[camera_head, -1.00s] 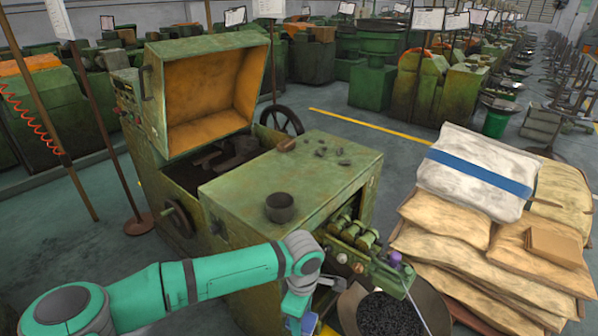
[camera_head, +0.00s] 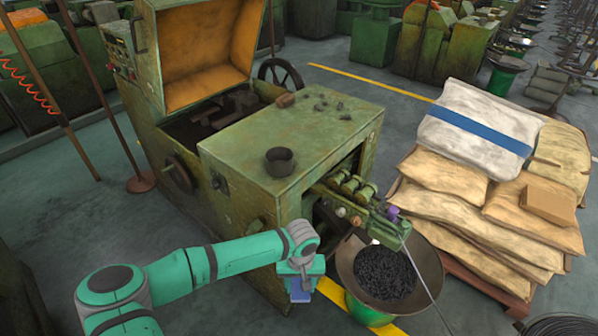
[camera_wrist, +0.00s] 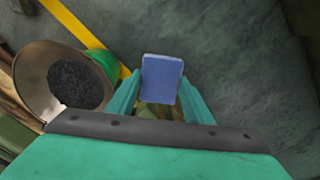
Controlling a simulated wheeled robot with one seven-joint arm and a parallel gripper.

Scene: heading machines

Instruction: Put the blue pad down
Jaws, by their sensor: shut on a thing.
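The blue pad (camera_wrist: 161,80) is a small flat rounded rectangle. It shows between the two teal fingers of my gripper (camera_wrist: 160,97) in the wrist view. In the head view the blue pad (camera_head: 300,290) hangs below my gripper (camera_head: 299,281), in front of the green machine (camera_head: 235,215). My gripper is shut on the pad and holds it above the grey floor. The wrist view shows bare floor beyond the pad.
A bowl of dark small parts (camera_head: 385,273) stands on a green base right of my gripper; it also shows in the wrist view (camera_wrist: 75,85). A pallet of sacks (camera_head: 470,190) stands further right. A dark cup (camera_head: 280,161) sits on the machine top. A yellow floor line (camera_wrist: 85,38) passes nearby.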

